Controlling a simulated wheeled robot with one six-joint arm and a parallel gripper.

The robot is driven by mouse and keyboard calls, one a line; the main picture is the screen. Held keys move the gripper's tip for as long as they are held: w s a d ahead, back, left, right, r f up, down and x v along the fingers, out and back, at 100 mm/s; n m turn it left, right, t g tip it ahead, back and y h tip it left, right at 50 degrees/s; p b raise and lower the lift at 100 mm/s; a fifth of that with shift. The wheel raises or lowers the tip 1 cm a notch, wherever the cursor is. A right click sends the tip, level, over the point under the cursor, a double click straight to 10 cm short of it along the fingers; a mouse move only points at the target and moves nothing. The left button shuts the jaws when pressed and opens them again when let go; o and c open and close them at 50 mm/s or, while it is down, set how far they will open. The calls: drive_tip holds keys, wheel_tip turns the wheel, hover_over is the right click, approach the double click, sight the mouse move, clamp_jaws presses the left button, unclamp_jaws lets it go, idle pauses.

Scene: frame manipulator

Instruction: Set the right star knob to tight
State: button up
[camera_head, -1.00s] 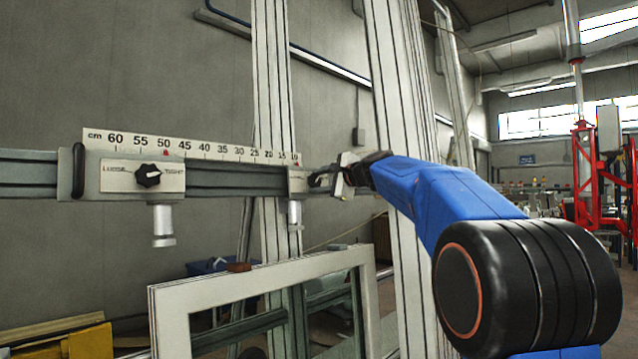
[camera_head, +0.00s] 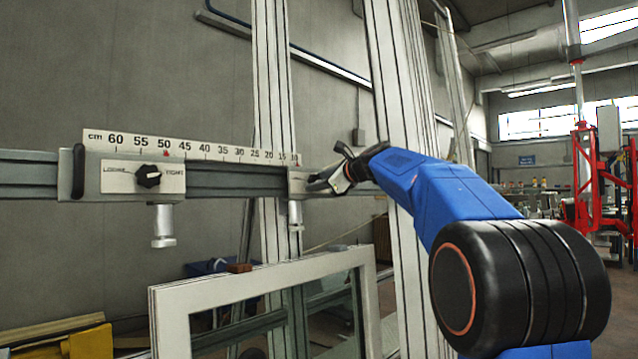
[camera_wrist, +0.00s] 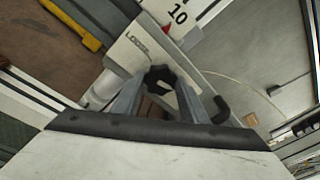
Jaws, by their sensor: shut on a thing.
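The right star knob is the dark lobed knob (camera_wrist: 161,77) on the right carriage's pale label plate (camera_wrist: 128,55), where "LOOSE" can be read in the wrist view. The "TIGHT" end is hidden. My gripper (camera_wrist: 158,92) is shut on this knob, with one finger on each side of it. In the head view my gripper (camera_head: 322,182) reaches the right carriage (camera_head: 297,182) from the right and hides its knob. Which way the right knob points cannot be told.
The left carriage (camera_head: 88,176) carries a similar black knob (camera_head: 148,176) with "LOOSE" and "TIGHT" beside it. Both sit on a rail (camera_head: 30,172) under a centimetre scale (camera_head: 190,148). A white window frame (camera_head: 215,282) stands below.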

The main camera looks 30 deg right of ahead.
idle(0.3)
drive_tip(key=o, duration=1)
drive_tip(key=shift+d, duration=0.1)
drive_tip(key=shift+o, duration=0.2)
drive_tip(key=shift+s, duration=0.1)
drive_tip(key=v, duration=1.7)
drive_tip(key=shift+s+f, duration=0.1)
